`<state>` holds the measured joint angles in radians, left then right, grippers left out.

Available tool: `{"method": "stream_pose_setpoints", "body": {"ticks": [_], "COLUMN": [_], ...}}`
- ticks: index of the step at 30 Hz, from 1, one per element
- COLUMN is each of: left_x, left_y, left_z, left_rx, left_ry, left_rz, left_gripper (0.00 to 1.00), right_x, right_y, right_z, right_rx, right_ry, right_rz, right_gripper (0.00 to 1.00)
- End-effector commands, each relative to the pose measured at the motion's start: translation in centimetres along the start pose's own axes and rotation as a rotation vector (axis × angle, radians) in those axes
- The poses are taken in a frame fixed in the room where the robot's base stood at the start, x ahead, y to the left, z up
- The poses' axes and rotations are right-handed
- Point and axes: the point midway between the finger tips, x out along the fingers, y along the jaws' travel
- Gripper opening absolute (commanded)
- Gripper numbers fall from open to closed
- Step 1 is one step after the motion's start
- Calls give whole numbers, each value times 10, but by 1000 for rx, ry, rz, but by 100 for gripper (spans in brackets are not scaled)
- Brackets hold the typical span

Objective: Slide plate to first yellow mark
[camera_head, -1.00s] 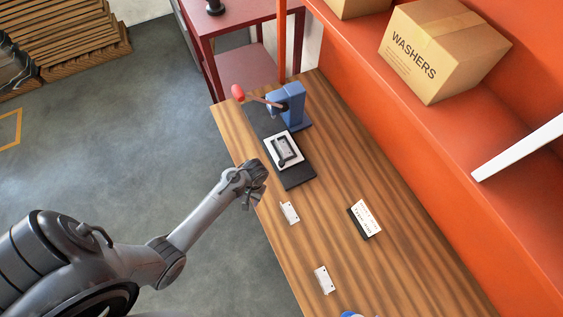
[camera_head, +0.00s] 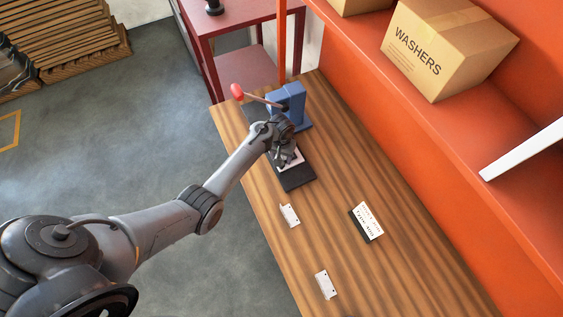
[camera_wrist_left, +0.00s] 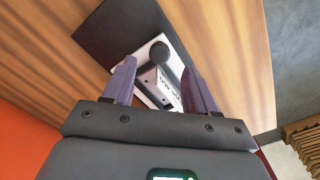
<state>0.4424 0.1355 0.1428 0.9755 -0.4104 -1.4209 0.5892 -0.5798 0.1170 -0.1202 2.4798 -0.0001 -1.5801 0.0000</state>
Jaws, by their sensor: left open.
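The white plate (camera_head: 297,163) lies on the dark flat base (camera_head: 297,180) in front of the blue press (camera_head: 291,100). It also shows in the left wrist view (camera_wrist_left: 172,48), carrying a grey block with lettering (camera_wrist_left: 160,83) and a black round knob (camera_wrist_left: 159,51). My left gripper (camera_head: 286,158) is over the plate and hides much of it in the head view. In the wrist view its open fingers (camera_wrist_left: 160,72) stand on either side of the block and knob; I cannot tell whether they touch. I cannot make out a yellow mark on the base. My right gripper is not in view.
The press has a lever with a red knob (camera_head: 237,91). Two small white brackets (camera_head: 289,215) (camera_head: 326,284) and a printed card on a dark stand (camera_head: 367,221) rest on the wooden table (camera_head: 330,180). An orange shelf holds a washers box (camera_head: 448,50).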

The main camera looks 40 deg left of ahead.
Motion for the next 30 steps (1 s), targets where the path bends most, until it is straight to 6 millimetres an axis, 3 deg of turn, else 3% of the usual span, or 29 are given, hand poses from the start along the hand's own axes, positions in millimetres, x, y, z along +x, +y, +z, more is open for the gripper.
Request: {"method": "stream_pose_setpoints", "body": {"ticks": [3, 9, 22, 23, 30], "left_x": [20, 40, 48, 48, 48], "left_y": [0, 0, 0, 0, 0], "left_z": [0, 0, 0, 0, 0], "left_rx": [0, 0, 0, 0, 0], "left_ry": [-2, 0, 1, 1, 0], "left_rz": [-1, 0, -1, -1, -1], "left_gripper": [57, 57, 57, 56, 19], "right_x": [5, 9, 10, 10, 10], "right_y": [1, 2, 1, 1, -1], "right_z": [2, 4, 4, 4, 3], "right_rx": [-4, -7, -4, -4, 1], "right_ry": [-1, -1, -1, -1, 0], "right_rz": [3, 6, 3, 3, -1], "right_gripper": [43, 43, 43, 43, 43]}}
